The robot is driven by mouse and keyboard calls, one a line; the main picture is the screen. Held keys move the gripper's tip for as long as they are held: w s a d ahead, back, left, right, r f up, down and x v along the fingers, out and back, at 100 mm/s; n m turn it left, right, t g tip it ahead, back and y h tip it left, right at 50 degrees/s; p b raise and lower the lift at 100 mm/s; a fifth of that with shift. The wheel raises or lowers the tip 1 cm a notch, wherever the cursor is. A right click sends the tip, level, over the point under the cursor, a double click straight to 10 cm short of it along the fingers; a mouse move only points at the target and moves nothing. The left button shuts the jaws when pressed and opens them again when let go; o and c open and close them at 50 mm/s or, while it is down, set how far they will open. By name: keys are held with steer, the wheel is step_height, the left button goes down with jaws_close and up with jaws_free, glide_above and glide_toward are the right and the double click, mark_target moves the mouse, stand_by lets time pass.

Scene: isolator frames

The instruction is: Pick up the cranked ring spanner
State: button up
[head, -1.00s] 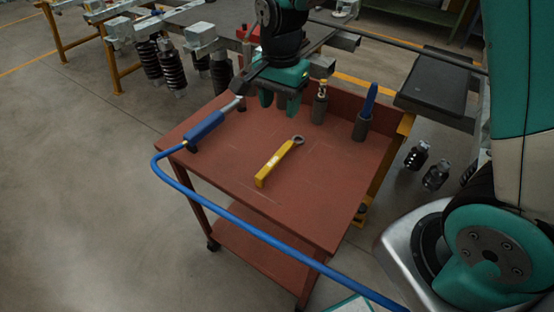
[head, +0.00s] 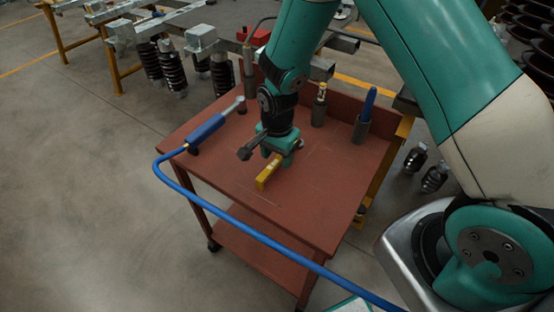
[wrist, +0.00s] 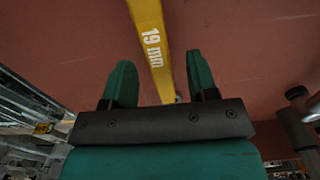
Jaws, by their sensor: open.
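The cranked ring spanner (head: 266,176) lies on the red trolley top (head: 318,205). Its yellow handle points toward the front left; its ring end is hidden under my gripper in the head view. My gripper (head: 283,155) is over the far part of the spanner, fingers pointing down. In the wrist view the yellow handle (wrist: 152,45), marked "19 mm", runs between the two green fingers of my gripper (wrist: 160,85). The fingers are spread, with a gap on each side of the handle. I cannot tell how high they are above the trolley top.
A blue-handled tool with a hose (head: 206,130) rests at the trolley's left edge. Two dark holders with a yellow-topped tool (head: 320,95) and a blue tool (head: 367,108) stand at the back. The trolley's front right is clear.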

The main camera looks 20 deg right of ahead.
mark_target(277, 159)
step_height(277, 159, down, 2)
steer(key=shift+c, duration=0.2)
jaws_close()
step_height(277, 159, up, 20)
steer(key=shift+b, duration=0.35)
stand_by(0.3)
